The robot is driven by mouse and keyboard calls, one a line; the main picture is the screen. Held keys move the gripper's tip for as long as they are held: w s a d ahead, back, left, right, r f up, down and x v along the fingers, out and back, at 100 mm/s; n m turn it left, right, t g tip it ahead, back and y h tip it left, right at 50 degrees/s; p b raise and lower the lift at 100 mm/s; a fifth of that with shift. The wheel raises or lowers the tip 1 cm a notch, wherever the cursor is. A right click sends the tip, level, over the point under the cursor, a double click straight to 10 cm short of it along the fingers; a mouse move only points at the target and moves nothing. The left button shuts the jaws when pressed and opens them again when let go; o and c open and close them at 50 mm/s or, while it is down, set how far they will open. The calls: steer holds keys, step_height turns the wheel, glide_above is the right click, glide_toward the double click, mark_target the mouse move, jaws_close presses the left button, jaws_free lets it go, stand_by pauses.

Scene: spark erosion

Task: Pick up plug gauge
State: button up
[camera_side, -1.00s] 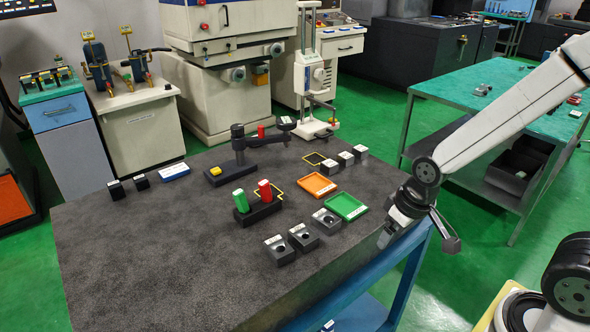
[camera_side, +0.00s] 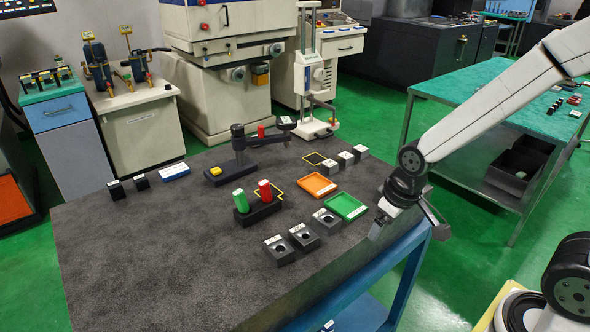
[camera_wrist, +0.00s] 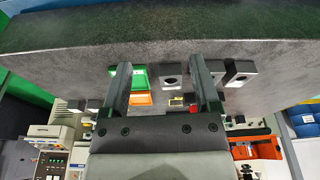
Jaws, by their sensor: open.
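A green-handled plug gauge (camera_side: 240,201) and a red-handled one (camera_side: 265,190) stand upright, side by side, in a black holder (camera_side: 258,213) on the dark stone table. Their lower ends are hidden in the holder. My gripper (camera_side: 378,228) is at the table's right edge, to the right of the holder and well apart from it. In the wrist view my gripper (camera_wrist: 160,64) has its two fingers spread wide with nothing held between them. A small red patch shows beside the right finger there, too small to tell which gauge it is.
Several grey bored blocks (camera_side: 303,237) stand in front of the holder. A green tray (camera_side: 347,206) and an orange tray (camera_side: 317,185) lie between it and my gripper. A black stand with an arm (camera_side: 240,155) is behind. The table's left front is clear.

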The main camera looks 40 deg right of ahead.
mark_target(264, 201)
steer(key=w+n, duration=0.2)
steer(key=w, duration=0.3)
steer(key=w+a+r+n+y, duration=0.1)
steer(key=w+n, duration=0.1)
steer(key=w, duration=0.3)
steer(key=w+a+r+n+g, duration=0.1)
steer(key=w+n, duration=0.2)
steer(key=w, duration=0.2)
steer(key=shift+w+a+r+y, duration=0.2)
steer(key=shift+a+r+y, duration=0.05)
steer(key=shift+y, duration=0.05)
steer(key=shift+w+a+r+n+g+y, duration=0.25)
steer(key=shift+w+a+n+y, duration=0.35)
steer(key=shift+w+n, duration=1.3)
steer(key=shift+w+a+r+n+g+y, duration=0.1)
steer(key=shift+w+a+n+g+y, duration=0.2)
steer(key=shift+w+a+n, duration=1.1)
steer(key=shift+w+a+r+n+g+y, duration=0.2)
steer(key=shift+w+n+y, duration=0.3)
steer(key=shift+w+n, duration=1.9)
steer(key=shift+w+m, duration=0.65)
steer(key=shift+m, duration=0.05)
steer(key=shift+f, duration=0.1)
steer(key=shift+x, duration=1.25)
steer(key=shift+f, duration=0.1)
steer(key=shift+x, duration=2.5)
